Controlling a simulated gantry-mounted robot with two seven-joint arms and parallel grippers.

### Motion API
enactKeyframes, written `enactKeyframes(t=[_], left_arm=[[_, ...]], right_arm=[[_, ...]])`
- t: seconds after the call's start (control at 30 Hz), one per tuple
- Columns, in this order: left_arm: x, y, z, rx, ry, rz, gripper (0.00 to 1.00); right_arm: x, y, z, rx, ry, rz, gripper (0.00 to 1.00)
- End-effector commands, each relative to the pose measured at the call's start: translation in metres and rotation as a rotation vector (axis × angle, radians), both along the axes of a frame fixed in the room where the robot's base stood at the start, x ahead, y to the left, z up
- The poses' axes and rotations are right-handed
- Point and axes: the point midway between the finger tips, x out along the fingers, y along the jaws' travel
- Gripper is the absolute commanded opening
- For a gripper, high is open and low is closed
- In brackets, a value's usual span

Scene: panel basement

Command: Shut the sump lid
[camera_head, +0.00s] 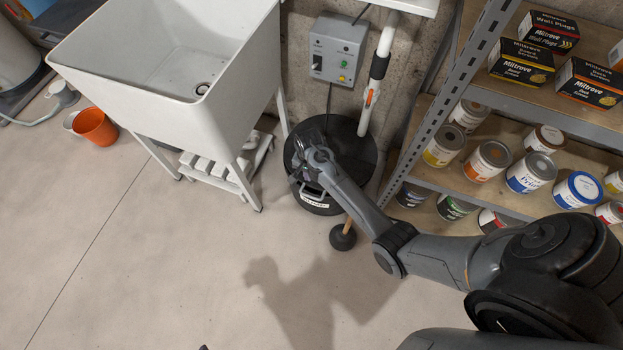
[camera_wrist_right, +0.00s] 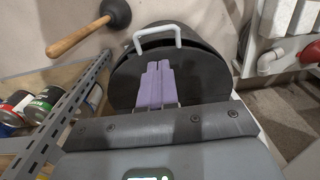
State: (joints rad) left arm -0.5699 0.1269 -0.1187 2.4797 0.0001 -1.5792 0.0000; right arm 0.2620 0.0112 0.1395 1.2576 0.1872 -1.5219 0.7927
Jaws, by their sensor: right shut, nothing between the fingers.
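The handle also shows in the right wrist view (camera_wrist_right: 157,31). My right gripper (camera_head: 299,174) is over the lid near the handle, hiding part of the lid. Its purple fingers (camera_wrist_right: 157,68) are together and empty, pointing toward the handle but not around it.
A white sink (camera_head: 235,100) stands left of the sump. A plunger (camera_head: 343,238) is on the floor close to the near edge of the lid. A shelf with paint cans (camera_head: 485,161) stands at right. A white pipe (camera_head: 367,110) rises behind. The floor at left front is clear.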

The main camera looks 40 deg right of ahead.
Motion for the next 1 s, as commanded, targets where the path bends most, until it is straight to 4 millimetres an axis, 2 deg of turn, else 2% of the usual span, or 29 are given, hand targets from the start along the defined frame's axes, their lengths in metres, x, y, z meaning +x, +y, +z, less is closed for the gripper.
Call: enactKeyframes(t=[0.4, 0.6, 0.8, 1.0], left_arm=[[-0.005, -0.001, -0.050, -0.003, 0.014, 0.001, 0.41], [-0.004, -0.003, -0.071, -0.011, 0.012, 0.006, 0.41], [-0.004, -0.003, -0.084, -0.013, 0.012, 0.007, 0.41], [-0.004, -0.003, -0.087, -0.012, 0.012, 0.006, 0.41]], right_arm=[[-0.002, 0.001, -0.078, 0.000, 0.004, -0.001, 0.00], [-0.001, 0.002, -0.109, 0.000, 0.002, 0.001, 0.00], [-0.002, 0.002, -0.127, 0.000, 0.004, 0.000, 0.00], [-0.002, 0.003, -0.133, 0.000, 0.002, 0.001, 0.00]])
